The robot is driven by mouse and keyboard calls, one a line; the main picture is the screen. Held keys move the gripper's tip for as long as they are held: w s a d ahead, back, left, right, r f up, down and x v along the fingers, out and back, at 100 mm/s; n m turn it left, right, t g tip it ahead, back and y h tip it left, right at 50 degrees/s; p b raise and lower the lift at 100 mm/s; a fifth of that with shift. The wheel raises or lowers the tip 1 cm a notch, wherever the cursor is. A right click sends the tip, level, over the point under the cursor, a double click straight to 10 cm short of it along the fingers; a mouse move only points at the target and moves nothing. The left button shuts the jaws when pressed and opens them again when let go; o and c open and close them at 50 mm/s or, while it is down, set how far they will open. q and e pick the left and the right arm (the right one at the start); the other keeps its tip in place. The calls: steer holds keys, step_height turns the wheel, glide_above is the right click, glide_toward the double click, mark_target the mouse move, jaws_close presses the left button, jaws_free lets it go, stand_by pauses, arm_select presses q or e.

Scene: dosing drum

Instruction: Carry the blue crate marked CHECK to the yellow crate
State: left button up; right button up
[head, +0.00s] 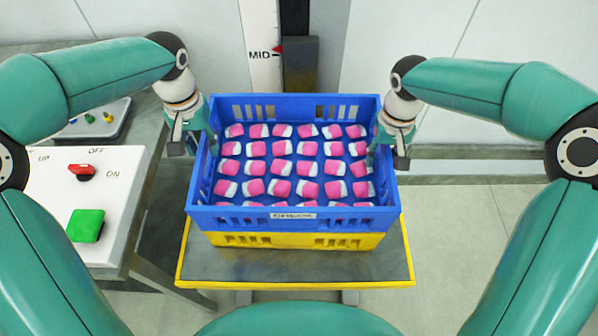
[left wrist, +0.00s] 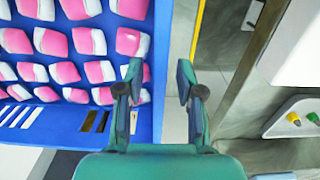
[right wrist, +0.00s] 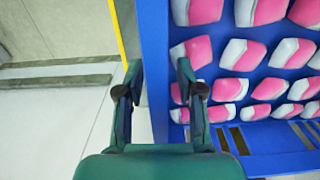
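The blue crate (head: 232,217), with a CHECK label on its front wall, sits directly above the yellow crate (head: 228,240) and appears stacked on it. It looks level and holds rows of pink-and-white pieces. The yellow crate shows only as a front strip; the rest is hidden. My left gripper (left wrist: 158,82) is open at the blue crate's left side wall, one finger inside and one outside, with gaps visible. My right gripper (right wrist: 158,82) is open in the same way around the right side wall. In the head view, the fingertips are partly hidden.
The crates stand on a grey platform with a yellow edge (head: 300,284). A white control panel (head: 130,190) with a red switch (head: 82,171) and green button (head: 86,225) is at left. A MID scale (head: 262,60) stands behind. Floor at right is clear.

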steer(key=shift+r, duration=0.35)
step_height(320, 180, up, 11)
steer(key=shift+r, duration=0.15)
arm_select(q)
step_height(320, 180, up, 12)
stand_by(0.4)
steer(key=shift+f, duration=0.1)
stand_by(0.3)
